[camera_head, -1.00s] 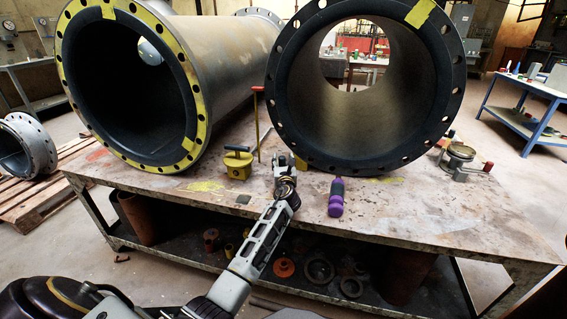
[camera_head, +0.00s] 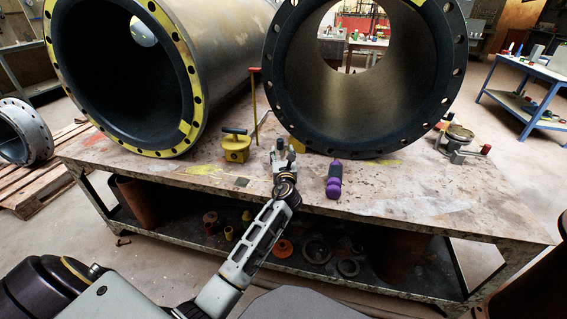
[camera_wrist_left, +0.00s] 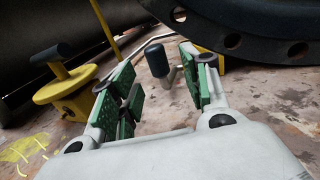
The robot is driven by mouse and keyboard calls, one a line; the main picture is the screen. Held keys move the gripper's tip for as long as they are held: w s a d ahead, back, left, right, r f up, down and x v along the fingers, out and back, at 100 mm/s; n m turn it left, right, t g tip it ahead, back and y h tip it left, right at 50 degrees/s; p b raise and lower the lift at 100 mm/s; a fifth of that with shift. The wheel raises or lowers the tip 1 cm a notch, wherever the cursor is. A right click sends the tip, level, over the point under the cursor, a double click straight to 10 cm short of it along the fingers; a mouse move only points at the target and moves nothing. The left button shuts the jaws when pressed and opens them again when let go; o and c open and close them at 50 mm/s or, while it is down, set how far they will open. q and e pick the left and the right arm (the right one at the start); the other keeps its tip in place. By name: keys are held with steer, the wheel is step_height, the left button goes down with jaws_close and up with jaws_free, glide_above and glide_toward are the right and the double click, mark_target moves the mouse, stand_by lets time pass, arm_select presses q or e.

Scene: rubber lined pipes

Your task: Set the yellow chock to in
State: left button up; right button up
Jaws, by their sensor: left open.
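A yellow piece (camera_head: 297,145), which I take to be the yellow chock, sits at the lower left edge of the right pipe's flange. It is mostly hidden; a bit of yellow (camera_wrist_left: 216,62) shows behind the right finger in the left wrist view. A dark grey handle on a bent metal rod (camera_wrist_left: 157,60) stands in front of it, seen between my fingers. My left gripper (camera_head: 283,153) is just in front of the handle. In the left wrist view its green-padded fingers (camera_wrist_left: 160,90) are apart with nothing clamped between them. My right gripper is out of view.
A yellow block with a black T-handle (camera_head: 236,148) stands left of my gripper; a thin red-topped rod (camera_head: 254,105) is behind it. Two large pipes (camera_head: 365,140) fill the back. The front tabletop (camera_head: 410,195) is clear.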

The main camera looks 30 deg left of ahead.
arm_select(q)
steer(key=shift+v, duration=2.4)
